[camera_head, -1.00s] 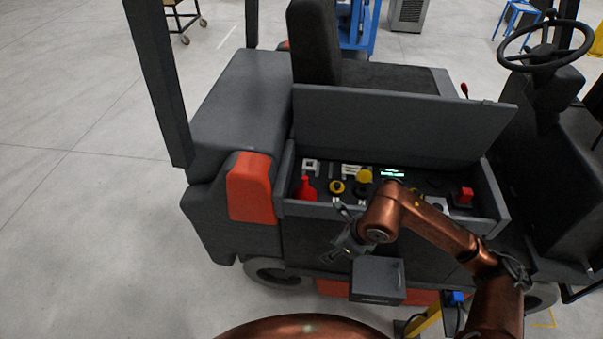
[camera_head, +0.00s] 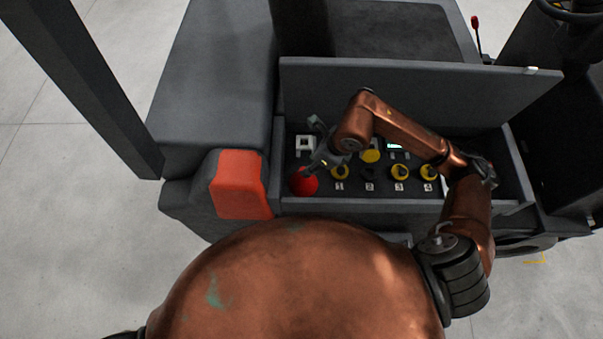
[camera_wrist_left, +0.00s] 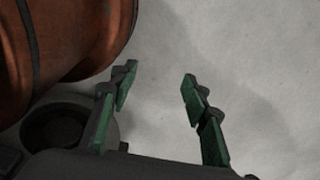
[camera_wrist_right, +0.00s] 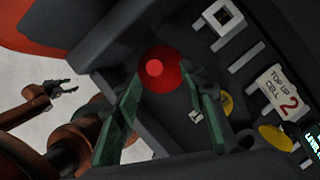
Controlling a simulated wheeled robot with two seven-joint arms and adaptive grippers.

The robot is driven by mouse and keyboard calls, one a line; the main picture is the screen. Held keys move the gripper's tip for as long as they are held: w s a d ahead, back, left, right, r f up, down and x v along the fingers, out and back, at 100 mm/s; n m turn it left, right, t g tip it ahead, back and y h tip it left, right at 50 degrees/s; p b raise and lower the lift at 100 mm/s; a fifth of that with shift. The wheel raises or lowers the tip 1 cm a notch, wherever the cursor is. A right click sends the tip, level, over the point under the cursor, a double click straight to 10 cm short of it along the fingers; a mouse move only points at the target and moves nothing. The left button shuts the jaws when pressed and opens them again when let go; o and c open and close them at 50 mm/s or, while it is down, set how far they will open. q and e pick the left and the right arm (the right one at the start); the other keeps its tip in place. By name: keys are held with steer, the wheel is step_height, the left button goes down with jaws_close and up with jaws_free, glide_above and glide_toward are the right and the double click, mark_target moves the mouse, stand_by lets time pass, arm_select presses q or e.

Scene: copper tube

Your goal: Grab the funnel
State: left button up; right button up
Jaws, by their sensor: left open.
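In the right wrist view the funnel (camera_wrist_right: 160,69) shows from above as a red disc with a lighter centre. My right gripper (camera_wrist_right: 162,72) has its green fingers apart, with the funnel between the fingertips in the picture; whether they touch it I cannot tell. My left gripper (camera_wrist_left: 158,78) is open and empty over bare floor. It is outside the head view.
The compartment holds yellow caps (camera_head: 400,173), a white square bracket (camera_head: 305,144) and a numbered label (camera_wrist_right: 285,92). Its raised lid (camera_head: 430,95) stands behind, and its front wall (camera_head: 350,206) runs close to the funnel. An orange corner block (camera_head: 238,184) is at the left.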

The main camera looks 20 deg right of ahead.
mark_target(301, 187)
steer(key=shift+a+f+p, duration=0.35)
steer(key=shift+a+f, duration=0.05)
steer(key=shift+f, duration=0.3)
steer(key=p+x, duration=0.1)
steer(key=x, duration=0.2)
steer(key=shift+a+f, duration=0.25)
steer(key=shift+w+f, duration=0.1)
steer(key=shift+f, duration=0.25)
arm_select(q)
steer(key=shift+w+r, duration=0.35)
steer(key=shift+r, duration=0.2)
steer(key=shift+w+r, duration=0.35)
steer(key=shift+r, duration=0.2)
arm_select(e)
steer(key=shift+c, duration=0.2)
arm_select(q)
steer(key=shift+s, duration=0.3)
arm_select(e)
jaws_close()
